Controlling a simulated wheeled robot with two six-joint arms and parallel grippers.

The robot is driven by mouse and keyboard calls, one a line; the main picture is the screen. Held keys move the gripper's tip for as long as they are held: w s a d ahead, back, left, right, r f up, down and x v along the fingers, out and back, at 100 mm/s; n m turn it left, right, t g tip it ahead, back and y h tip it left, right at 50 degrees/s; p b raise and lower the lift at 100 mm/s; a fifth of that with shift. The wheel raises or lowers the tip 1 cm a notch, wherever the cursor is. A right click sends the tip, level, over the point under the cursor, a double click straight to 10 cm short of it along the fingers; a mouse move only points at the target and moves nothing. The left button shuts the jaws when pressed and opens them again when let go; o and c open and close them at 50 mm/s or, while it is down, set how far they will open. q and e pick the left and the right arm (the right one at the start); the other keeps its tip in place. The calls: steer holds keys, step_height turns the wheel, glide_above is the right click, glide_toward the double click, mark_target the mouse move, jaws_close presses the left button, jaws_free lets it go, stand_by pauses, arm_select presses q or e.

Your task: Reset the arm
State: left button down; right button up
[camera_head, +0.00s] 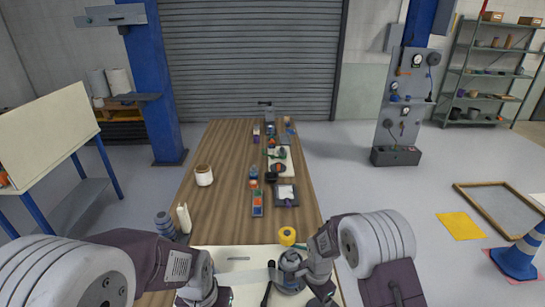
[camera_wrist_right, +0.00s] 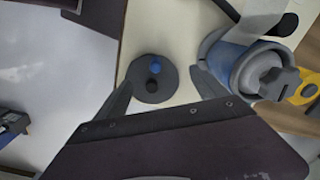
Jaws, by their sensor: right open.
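My right gripper (camera_wrist_right: 161,76) is open in the right wrist view. A dark round disc (camera_wrist_right: 152,92) with a blue and a black knob lies between its spread fingers, on a pale surface. A blue-grey cylinder (camera_wrist_right: 226,62) stands just right of the right finger; a similar grey-blue part shows beside my right wrist in the head view (camera_head: 289,262). In the head view my right arm bends in over the near bench. My left arm comes in from the left, and its gripper (camera_head: 193,297) is at the bottom edge; its fingertips are not clearly visible.
A yellow ring (camera_head: 287,231) sits at the near bench edge. The long wooden table (camera_head: 222,215) holds a white roll (camera_head: 204,176), a small tray of coloured parts (camera_head: 257,212) and several tools. The table's left half is mostly clear. A blue cone (camera_head: 520,258) stands on the floor at right.

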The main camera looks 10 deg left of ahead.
steer(key=d+r+t+b, duration=0.2)
steer(key=d+r, duration=0.5)
steer(key=r, duration=0.2)
steer(key=s+d+n+g, duration=0.1)
steer(key=s+d+n, duration=0.2)
steer(key=s+n, duration=0.7)
steer(key=s, duration=0.4)
steer(key=shift+d+r, duration=0.2)
steer(key=shift+d, duration=0.2)
